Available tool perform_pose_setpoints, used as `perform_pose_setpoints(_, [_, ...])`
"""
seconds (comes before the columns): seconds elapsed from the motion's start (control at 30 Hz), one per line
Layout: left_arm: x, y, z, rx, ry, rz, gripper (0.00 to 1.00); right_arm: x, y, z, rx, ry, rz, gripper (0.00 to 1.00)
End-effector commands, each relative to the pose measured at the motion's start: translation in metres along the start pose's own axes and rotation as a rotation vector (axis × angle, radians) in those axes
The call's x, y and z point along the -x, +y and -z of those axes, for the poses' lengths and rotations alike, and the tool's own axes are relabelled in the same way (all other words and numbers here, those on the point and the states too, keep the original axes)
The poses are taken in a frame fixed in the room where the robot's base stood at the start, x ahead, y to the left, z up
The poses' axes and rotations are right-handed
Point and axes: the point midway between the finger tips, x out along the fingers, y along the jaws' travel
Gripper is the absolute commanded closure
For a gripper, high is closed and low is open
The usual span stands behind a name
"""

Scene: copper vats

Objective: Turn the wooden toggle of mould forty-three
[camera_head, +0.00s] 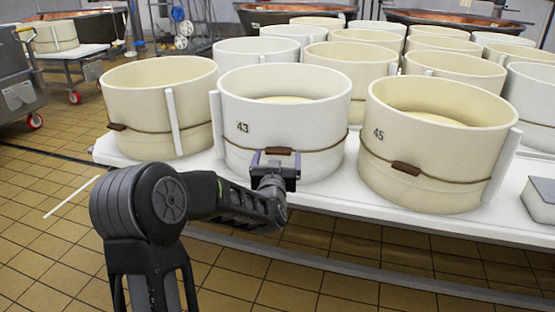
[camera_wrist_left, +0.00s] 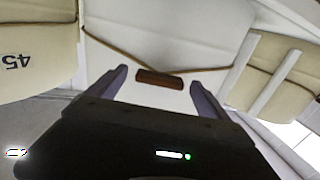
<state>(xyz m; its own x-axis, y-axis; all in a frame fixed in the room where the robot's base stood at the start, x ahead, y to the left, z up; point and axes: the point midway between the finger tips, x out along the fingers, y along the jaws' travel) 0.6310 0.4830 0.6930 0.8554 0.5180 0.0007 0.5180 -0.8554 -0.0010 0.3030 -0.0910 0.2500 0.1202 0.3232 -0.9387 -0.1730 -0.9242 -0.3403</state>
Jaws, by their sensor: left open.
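Mould forty-three (camera_head: 285,120) is a white round hoop marked 43, standing at the front of the white table. A brown cord runs around it, with a small brown wooden toggle (camera_wrist_left: 160,79) on its front. My left gripper (camera_head: 278,157) is at the mould's front, at the toggle's height. In the wrist view the left gripper (camera_wrist_left: 160,85) is open, with one finger on each side of the toggle and a gap to each. Only a little of the toggle shows above the gripper in the head view. My right gripper is not in view.
Cream mould forty-five (camera_head: 440,150) stands close on the right with its own toggle (camera_head: 406,168). Another cream mould (camera_head: 145,105) stands close on the left. More moulds fill the white table (camera_head: 340,200) behind. A grey-topped block (camera_head: 541,198) lies at the right.

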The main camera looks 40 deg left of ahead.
Motion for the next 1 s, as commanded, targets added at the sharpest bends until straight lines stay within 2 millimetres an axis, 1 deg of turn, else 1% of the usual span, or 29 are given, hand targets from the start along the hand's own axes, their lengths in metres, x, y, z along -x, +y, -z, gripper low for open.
perform_pose_setpoints(0.1, [-0.0043, -0.0001, -0.0004, 0.000, -0.001, 0.000, 0.10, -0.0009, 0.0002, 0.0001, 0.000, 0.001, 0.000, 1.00])
perform_pose_setpoints(0.3, [-0.0042, -0.0001, -0.0001, 0.000, -0.001, 0.000, 0.10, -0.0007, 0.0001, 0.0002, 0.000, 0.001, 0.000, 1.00])
perform_pose_setpoints(0.33, [-0.0042, -0.0001, -0.0001, 0.000, -0.001, 0.000, 0.12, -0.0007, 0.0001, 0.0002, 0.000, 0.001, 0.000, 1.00])
perform_pose_setpoints(1.0, [-0.0039, 0.0001, -0.0002, 0.000, -0.001, 0.000, 0.66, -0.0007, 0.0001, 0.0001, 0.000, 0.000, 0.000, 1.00])
